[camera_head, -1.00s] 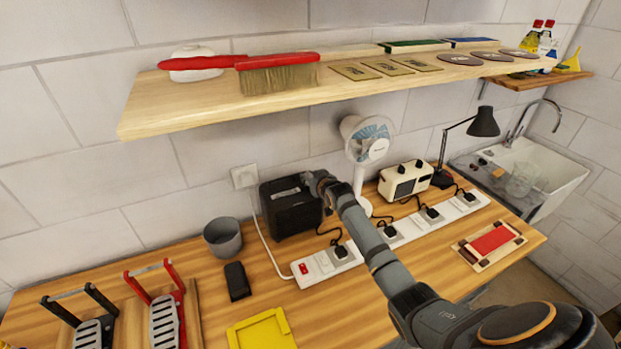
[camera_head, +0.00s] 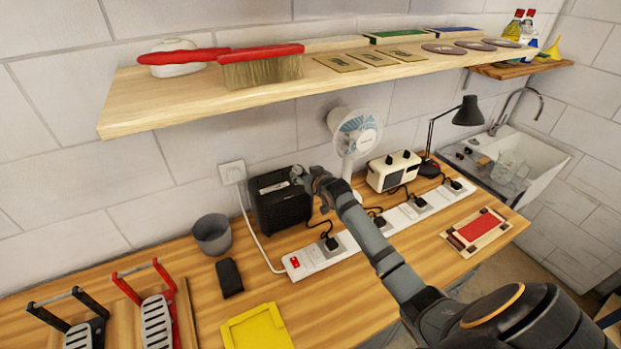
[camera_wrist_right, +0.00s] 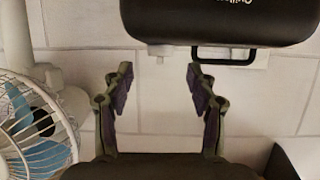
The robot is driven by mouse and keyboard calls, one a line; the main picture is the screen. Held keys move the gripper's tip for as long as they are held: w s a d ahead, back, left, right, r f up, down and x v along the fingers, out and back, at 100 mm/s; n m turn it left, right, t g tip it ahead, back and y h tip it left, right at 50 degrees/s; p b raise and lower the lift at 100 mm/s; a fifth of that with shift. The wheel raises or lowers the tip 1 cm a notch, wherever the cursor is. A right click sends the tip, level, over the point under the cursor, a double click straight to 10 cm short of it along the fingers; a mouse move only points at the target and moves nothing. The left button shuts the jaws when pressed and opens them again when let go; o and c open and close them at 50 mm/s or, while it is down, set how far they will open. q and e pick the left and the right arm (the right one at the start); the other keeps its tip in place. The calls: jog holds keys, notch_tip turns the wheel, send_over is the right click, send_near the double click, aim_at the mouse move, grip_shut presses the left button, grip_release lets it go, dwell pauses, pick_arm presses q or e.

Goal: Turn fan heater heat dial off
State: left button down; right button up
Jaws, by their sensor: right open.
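The fan heater (camera_head: 281,203) is a black box standing on the wooden bench against the wall. In the right wrist view the heater (camera_wrist_right: 220,20) fills the top edge, with a black loop handle (camera_wrist_right: 225,60) and a small pale knob (camera_wrist_right: 160,49), possibly the heat dial, at its edge. My right gripper (camera_head: 298,175) is at the heater's upper right corner. In the wrist view the right gripper (camera_wrist_right: 157,88) is open, with nothing between its fingers; the knob lies beyond the gap, apart from them. My left gripper is not in view.
A desk fan (camera_head: 356,135) and a cream appliance (camera_head: 393,172) stand right of the heater. A white power strip (camera_head: 345,247) with several plugs runs in front. A grey cup (camera_head: 212,236) stands to the left. A wooden shelf (camera_head: 200,100) hangs above.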

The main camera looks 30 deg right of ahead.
jog(key=v, duration=0.7)
jog(key=shift+s, duration=0.2)
